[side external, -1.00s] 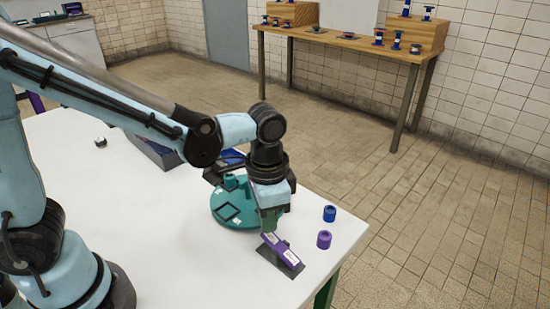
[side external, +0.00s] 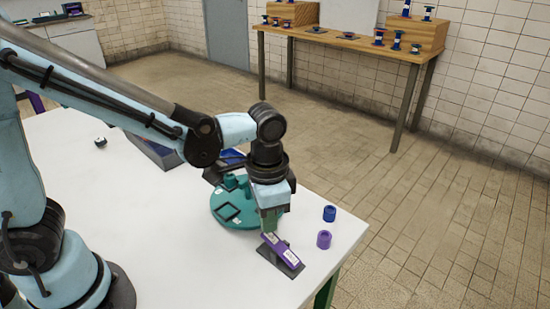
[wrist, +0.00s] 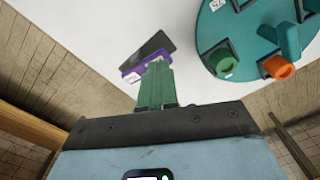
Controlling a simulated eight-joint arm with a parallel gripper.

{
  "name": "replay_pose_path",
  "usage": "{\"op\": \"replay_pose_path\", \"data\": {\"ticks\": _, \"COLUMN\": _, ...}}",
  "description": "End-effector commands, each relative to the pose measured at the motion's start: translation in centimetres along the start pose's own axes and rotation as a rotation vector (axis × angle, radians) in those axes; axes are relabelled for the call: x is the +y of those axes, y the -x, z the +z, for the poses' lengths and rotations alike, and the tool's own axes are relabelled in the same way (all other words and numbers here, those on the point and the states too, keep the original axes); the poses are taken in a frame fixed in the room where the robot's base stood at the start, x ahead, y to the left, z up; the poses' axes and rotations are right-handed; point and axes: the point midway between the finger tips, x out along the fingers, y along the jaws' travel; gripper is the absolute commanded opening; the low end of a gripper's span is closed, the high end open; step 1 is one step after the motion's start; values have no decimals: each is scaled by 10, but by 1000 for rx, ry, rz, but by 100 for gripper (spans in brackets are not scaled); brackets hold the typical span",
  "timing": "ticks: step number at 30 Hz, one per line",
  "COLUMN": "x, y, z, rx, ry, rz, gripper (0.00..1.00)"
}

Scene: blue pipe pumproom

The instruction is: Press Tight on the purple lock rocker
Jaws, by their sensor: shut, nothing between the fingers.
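The purple lock rocker (side external: 281,250) sits on a dark base plate near the front right edge of the white table. It has pale labels on its top, too small to read. In the wrist view the rocker (wrist: 131,77) lies just beyond my fingertips, with part of it hidden behind them. My gripper (side external: 270,229) points down with its green fingers shut and empty. The fingertips are at the rocker's far end in the side view, touching it or very close; I cannot tell which. The shut fingers also show in the wrist view (wrist: 157,75).
A teal round fixture (side external: 233,222) stands left of my gripper, with a green and an orange knob (wrist: 278,67) in the wrist view. A blue cylinder (side external: 329,213) and a purple cylinder (side external: 324,239) stand to the right. A grey bin (side external: 155,150) is behind.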

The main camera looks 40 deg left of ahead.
Motion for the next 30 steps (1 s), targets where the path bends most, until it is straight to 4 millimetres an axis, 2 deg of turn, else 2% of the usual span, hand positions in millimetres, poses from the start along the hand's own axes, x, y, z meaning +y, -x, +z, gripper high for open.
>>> {"op": "replay_pose_path", "data": {"ticks": 13, "x": 0, "y": -1, "z": 0, "rx": 0, "ry": 0, "rz": 0, "gripper": 0}}
{"op": "replay_pose_path", "data": {"ticks": 30, "x": 0, "y": -19, "z": 0, "rx": 0, "ry": 0, "rz": 0, "gripper": 0}}
